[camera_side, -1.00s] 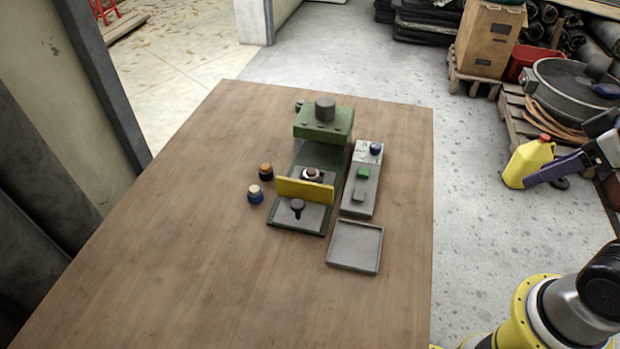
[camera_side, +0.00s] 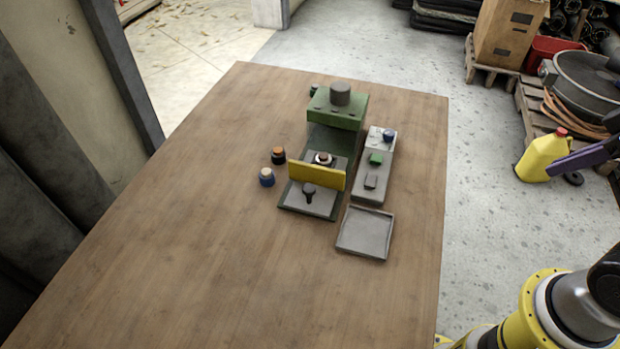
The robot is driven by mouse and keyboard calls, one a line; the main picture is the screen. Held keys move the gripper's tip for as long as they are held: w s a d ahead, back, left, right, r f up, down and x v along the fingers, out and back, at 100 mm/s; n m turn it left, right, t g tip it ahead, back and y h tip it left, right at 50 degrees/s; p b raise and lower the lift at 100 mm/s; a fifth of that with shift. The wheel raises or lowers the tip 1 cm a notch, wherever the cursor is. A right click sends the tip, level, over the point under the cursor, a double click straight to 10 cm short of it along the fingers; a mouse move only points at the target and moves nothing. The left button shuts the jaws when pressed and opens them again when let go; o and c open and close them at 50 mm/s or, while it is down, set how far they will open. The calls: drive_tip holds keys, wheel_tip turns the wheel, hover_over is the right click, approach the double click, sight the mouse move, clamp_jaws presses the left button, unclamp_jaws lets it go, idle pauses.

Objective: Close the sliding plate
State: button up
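A small green press (camera_side: 337,108) with a dark grey cylinder on top stands on the wooden table. A yellow upright plate (camera_side: 316,176) stands across its lower front. In front of it lies a flat grey plate (camera_side: 322,206) with a dark knob (camera_side: 309,192). Behind the yellow plate, a small ringed piece (camera_side: 323,158) sits on a grey block. I cannot tell which plate slides. A purple part (camera_side: 585,157) at the right edge, cut off by the frame, may belong to my gripper; its fingertips cannot be made out. Nothing touches the press.
A grey panel (camera_side: 371,187) with green and blue buttons and an empty grey tray (camera_side: 365,233) lie to the right. The table's front and left (camera_side: 190,240) are clear.

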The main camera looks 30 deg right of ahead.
drive_tip(key=w+r+n, duration=0.2)
drive_tip(key=r+n, duration=0.1)
drive_tip(key=w+d+r+n, duration=0.1)
drive_tip(key=shift+w+d+r+t+h, duration=0.1)
drive_tip(key=shift+w+r+t+h, duration=0.15)
drive_tip(key=shift+r+t+h, duration=0.15)
clamp_jaws()
drive_tip(key=w+r+n, duration=0.4)
drive_tip(key=w+n, duration=0.2)
drive_tip(key=w, duration=0.1)
drive_tip(key=n+g+h, duration=0.2)
drive_tip(key=n+g, duration=0.1)
drive_tip(key=n, duration=1.3)
hover_over(304, 177)
drive_tip(key=s+a, duration=0.4)
drive_tip(key=s, duration=0.1)
wheel_tip(304, 177, down, 26)
drive_tip(key=x, duration=0.9)
drive_tip(key=shift+d+f, duration=0.3)
drive_tip(key=shift+d, duration=0.1)
